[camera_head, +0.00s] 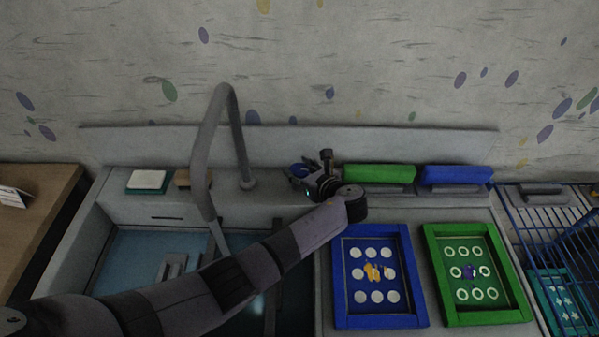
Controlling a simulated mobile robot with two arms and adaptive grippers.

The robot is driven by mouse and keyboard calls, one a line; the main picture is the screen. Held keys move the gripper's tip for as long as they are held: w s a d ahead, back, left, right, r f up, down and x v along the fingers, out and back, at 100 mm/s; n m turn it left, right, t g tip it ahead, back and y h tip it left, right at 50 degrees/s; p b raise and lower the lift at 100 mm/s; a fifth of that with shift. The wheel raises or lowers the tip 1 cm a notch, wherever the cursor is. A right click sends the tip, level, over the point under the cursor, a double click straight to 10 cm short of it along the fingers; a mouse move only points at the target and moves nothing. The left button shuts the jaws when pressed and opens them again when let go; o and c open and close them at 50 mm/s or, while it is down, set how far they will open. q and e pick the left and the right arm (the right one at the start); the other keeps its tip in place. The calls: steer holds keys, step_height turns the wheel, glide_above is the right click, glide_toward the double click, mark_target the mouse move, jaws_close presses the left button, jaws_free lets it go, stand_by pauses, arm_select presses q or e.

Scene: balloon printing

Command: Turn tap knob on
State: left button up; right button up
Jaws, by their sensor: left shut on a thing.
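The grey tap (232,115) rises from the ledge behind the sink and arches forward. A pale, narrow streak shows below its spout end; I cannot tell for sure if it is water. My left arm reaches in from the lower left, across the sink. My left gripper (300,178) is at the ledge, to the right of the tap's base. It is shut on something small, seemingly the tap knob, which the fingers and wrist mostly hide. A bit of blue shows at the fingers. My right gripper is not in view.
The sink basin (130,250) lies below the tap. A blue tray (340,270) and a green tray (435,275) lie on the right counter. Green (378,174) and blue (457,175) blocks stand behind them. A blue wire rack (560,235) is at far right.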

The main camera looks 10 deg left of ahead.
mark_target(299, 169)
arm_select(q)
steer(key=shift+f+n+g+y+b, duration=0.1)
steer(key=shift+n+g+y+b, duration=0.85)
steer(key=shift+n+g, duration=0.2)
steer(key=o, duration=1.2)
step_height(299, 169, up, 10)
steer(key=shift+r, duration=0.1)
